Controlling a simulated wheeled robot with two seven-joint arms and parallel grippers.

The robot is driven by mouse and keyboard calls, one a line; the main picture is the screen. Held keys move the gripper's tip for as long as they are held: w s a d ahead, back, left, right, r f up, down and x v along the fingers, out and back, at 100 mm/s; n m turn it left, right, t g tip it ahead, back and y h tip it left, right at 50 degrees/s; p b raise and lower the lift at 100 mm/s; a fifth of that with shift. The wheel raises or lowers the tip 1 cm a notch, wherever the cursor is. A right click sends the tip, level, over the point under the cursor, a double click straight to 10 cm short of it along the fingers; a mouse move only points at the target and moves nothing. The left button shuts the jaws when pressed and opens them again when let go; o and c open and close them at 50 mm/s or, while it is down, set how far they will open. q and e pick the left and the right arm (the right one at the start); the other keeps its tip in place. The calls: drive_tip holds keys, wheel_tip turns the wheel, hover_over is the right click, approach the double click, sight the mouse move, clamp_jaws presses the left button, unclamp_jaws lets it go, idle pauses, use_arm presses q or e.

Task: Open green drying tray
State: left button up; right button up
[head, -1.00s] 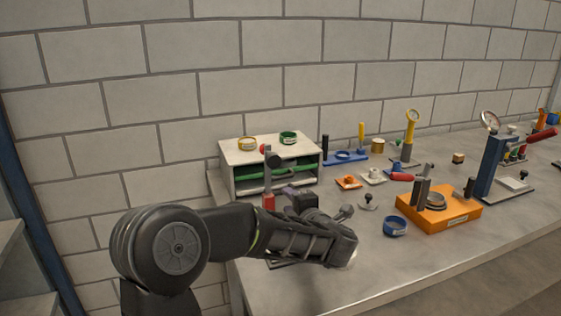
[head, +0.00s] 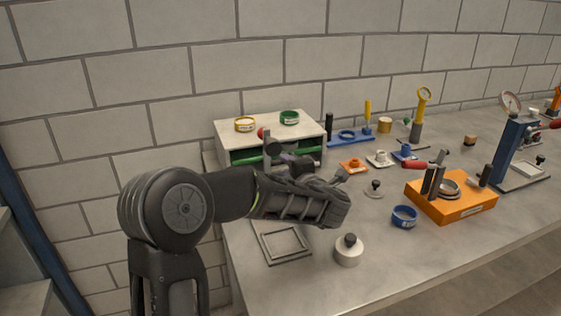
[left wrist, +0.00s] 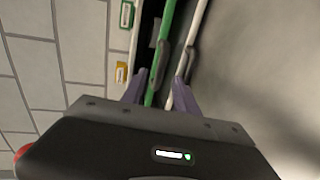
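The green drying tray (head: 307,154) is a green-fronted drawer in the white cabinet (head: 222,143) at the back left of the bench. It looks pushed in. In the left wrist view its green front edge (left wrist: 170,30) runs upward, with a dark handle (left wrist: 159,60) on it. My left gripper (left wrist: 160,92) is open, its two purple-grey fingers apart in front of the tray, with the handle in line with the gap. I cannot tell if they touch it. In the head view my arm hides most of this gripper and part of the drawer fronts. My right gripper is not in view.
A yellow ring (head: 245,124) and a green ring (head: 289,118) sit on the cabinet. A white strip with another handle (left wrist: 188,62) lies beside the green one. A square frame (head: 285,244), a knobbed white pot (head: 348,252), a blue ring (head: 404,216) and an orange block (head: 451,200) stand nearby.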

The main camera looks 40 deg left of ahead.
sight(281, 163)
use_arm(q)
drive_tip(key=x, duration=0.5)
drive_tip(key=shift+w+a+f+p, duration=0.15)
drive_tip(key=shift+a+p, duration=0.1)
drive_tip(key=shift+p, duration=0.05)
clamp_jaws()
drive_tip(key=shift+d, duration=0.1)
